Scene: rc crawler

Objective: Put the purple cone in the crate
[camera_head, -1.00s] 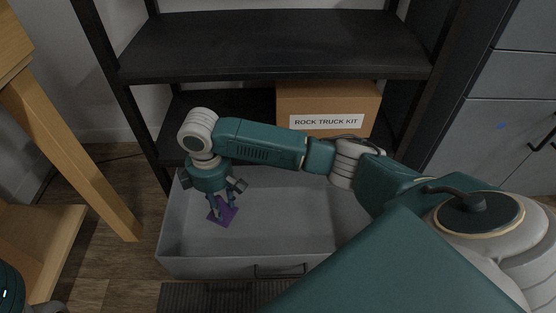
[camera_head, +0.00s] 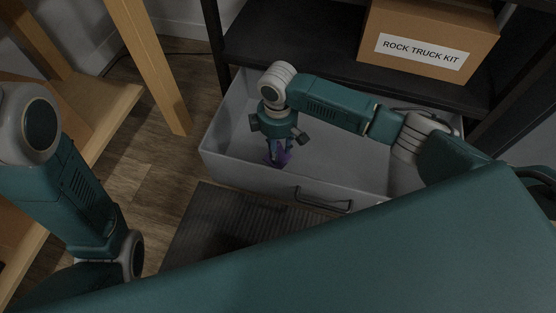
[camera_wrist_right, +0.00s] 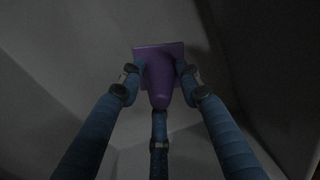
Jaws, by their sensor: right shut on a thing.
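The purple cone (camera_head: 279,160) is inside the grey crate (camera_head: 330,178), near its left end. My right gripper (camera_head: 277,153) reaches down into the crate and is shut on the cone. In the right wrist view, its blue fingers close around the cone (camera_wrist_right: 159,78), with the tip toward the wrist and the square base facing away. I cannot tell whether the base touches the crate floor. Part of my left arm shows at the left of the head view, but its gripper is out of view.
A black shelf (camera_head: 300,45) with a cardboard box labelled ROCK TRUCK KIT (camera_head: 425,25) stands behind the crate. A dark ribbed mat (camera_head: 215,222) lies in front. A wooden table leg (camera_head: 150,65) stands to the left. The crate's middle floor looks clear.

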